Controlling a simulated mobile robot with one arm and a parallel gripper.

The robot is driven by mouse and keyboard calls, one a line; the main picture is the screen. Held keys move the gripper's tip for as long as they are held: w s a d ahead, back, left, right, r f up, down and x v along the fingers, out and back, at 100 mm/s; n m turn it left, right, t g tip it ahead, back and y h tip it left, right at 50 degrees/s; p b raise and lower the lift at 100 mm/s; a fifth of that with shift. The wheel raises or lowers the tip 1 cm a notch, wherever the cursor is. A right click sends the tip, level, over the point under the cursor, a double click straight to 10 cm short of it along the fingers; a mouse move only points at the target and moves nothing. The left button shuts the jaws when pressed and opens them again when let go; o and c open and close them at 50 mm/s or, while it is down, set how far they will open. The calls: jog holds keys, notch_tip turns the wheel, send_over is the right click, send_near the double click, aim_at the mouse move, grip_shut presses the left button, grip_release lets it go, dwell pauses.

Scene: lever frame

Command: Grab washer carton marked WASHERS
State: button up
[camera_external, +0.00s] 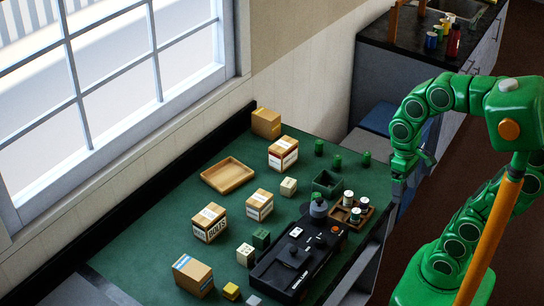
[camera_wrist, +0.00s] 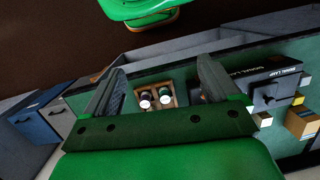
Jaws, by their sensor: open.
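Several cardboard cartons stand on the green tabletop. One reads BOLTS (camera_external: 209,223). The lettering on the white-labelled carton with a reddish band (camera_external: 283,154), the smaller white-labelled carton (camera_external: 259,205) and the blue-labelled carton (camera_external: 193,275) is too small to read, so I cannot tell which is marked WASHERS. My gripper (camera_external: 413,167) is raised off the table's right edge, well away from the cartons. In the wrist view its two fingers (camera_wrist: 160,82) are spread apart with nothing held between them.
A wooden tray (camera_external: 228,174) lies near the window side. A black device (camera_external: 297,262), a dark green bin (camera_external: 327,182) and a wooden rack with spools (camera_external: 352,212) stand nearer my arm. Small green cylinders (camera_external: 338,160) stand at the back right.

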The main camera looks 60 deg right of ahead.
jog(key=w+a+r+m+y, duration=0.1)
jog(key=w+a+m+y, duration=0.3)
jog(key=w, duration=0.6)
jog(key=w+a+r+m+y, duration=0.25)
jog(key=w+a, duration=0.25)
jog(key=w, duration=0.4)
jog(key=w+d+f+m+t+y, duration=0.1)
jog(key=w+d+f+m+y, duration=0.3)
jog(key=w, duration=0.8)
jog(key=w+d+m+t+y, duration=0.1)
jog(key=w+m+y, duration=0.1)
jog(key=w+m, duration=0.75)
jog(key=n, duration=0.3)
send_near(253, 213)
jog(key=shift+v, duration=1.15)
jog(key=shift+w+a+f, duration=0.15)
jog(key=shift+a, duration=0.35)
jog(key=shift+x, duration=3.5)
jog(key=c, duration=1.4)
